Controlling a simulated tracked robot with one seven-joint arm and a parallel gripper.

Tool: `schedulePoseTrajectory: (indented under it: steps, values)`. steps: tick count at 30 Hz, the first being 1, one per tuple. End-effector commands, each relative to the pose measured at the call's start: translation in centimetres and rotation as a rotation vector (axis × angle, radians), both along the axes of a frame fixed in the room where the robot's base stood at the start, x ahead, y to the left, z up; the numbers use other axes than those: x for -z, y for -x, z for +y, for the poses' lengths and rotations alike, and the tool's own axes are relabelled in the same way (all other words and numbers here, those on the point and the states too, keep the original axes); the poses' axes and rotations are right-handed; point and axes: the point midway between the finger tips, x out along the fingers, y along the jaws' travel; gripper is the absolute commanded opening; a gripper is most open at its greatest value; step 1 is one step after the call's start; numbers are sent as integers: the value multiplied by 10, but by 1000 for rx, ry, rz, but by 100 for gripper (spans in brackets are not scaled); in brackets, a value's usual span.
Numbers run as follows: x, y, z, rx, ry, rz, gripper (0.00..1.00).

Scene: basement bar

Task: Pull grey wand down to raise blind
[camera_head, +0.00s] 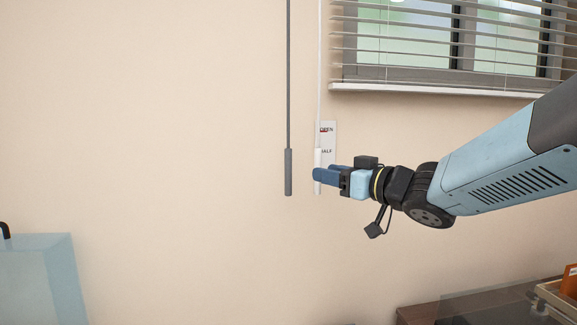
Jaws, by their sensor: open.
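The grey wand (288,172) hangs straight down beside the window, with a thin grey rod above its thicker grip. A white wand (318,158) hangs just to its right. The white slatted blind (420,50) covers the visible part of the window at upper right. My gripper (316,176) reaches in from the right, with its blue fingers in front of the lower part of the white wand. In the picture, the fingertips are a short way right of the grey wand's grip and apart from it. It is open and appears empty; depth to the wands is hard to tell.
A small label (328,138) with partly hidden lettering is on the wall behind the white wand. A pale blue translucent box (40,280) stands at lower left. A dark surface with a wooden tray (552,298) is at lower right. The wall left of the grey wand is clear.

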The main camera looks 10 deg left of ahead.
Motion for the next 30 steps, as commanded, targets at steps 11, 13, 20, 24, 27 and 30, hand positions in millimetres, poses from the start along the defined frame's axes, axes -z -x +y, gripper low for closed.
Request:
schedulePoseTrajectory:
  steps: [11, 13, 20, 24, 27, 30]
  values:
    - [1, -31, 40, -1, 0, 1, 42]
    - [0, -39, 49, 0, 0, 1, 42]
    - [0, -62, 79, 0, 0, 1, 42]
    - [0, -73, 93, 1, -1, 1, 42]
    - [0, -79, 100, 2, 0, 0, 42]
    - [0, -82, 105, 1, 0, 0, 42]
